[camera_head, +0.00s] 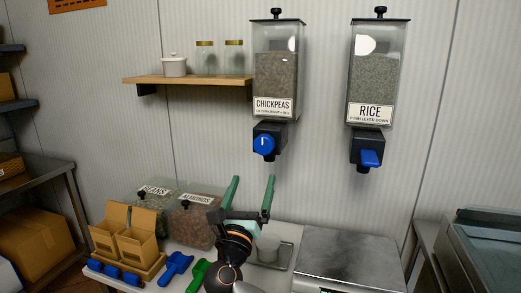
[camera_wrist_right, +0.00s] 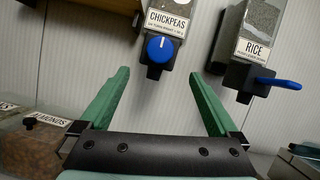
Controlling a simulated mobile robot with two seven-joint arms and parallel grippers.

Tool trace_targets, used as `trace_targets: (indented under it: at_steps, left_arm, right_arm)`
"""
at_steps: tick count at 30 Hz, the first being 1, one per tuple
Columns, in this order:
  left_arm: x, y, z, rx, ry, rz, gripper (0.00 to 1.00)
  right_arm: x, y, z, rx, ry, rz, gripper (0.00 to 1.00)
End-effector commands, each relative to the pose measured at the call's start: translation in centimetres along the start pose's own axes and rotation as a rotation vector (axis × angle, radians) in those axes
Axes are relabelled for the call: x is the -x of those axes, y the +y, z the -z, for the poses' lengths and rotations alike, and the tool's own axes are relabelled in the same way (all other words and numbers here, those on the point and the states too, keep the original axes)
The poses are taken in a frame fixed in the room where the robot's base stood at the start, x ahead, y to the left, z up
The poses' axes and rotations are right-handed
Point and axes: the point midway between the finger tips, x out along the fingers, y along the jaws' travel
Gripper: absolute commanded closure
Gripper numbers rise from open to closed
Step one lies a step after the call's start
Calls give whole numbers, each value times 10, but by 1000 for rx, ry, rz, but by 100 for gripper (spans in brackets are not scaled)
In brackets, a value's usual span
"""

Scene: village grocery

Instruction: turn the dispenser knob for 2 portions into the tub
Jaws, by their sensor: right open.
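The chickpeas dispenser (camera_head: 276,75) hangs on the wall, with a round blue knob (camera_head: 264,143) on its black outlet. The knob's white mark points upright. In the right wrist view the knob (camera_wrist_right: 160,49) shows just beyond and between the fingertips. My right gripper (camera_head: 254,180) is open and empty, its green fingers pointing up, below the knob and apart from it. A small grey tub (camera_head: 268,248) stands on a tray (camera_head: 283,262) below the dispenser, partly hidden by my right gripper. My left gripper is not in view.
A rice dispenser (camera_head: 376,75) with a blue lever (camera_head: 370,158) hangs to the right. A shelf (camera_head: 190,80) with jars is at left. Bins of beans and almonds (camera_head: 192,225), cardboard boxes (camera_head: 125,235) and blue and green scoops (camera_head: 175,267) crowd the counter's left. A metal scale (camera_head: 350,262) stands at right.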

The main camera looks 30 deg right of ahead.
Motion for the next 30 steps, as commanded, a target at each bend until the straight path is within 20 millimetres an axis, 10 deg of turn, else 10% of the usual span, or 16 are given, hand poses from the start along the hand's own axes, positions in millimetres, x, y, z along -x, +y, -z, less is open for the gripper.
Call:
trace_targets:
  at_steps: [18,30]
  left_arm:
    - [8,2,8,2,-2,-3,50]
    - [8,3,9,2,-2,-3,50]
  right_arm:
    - [-108,-1,-2,-1,-4,3,4]
    - [-122,-1,-2,-3,-4,0,4]
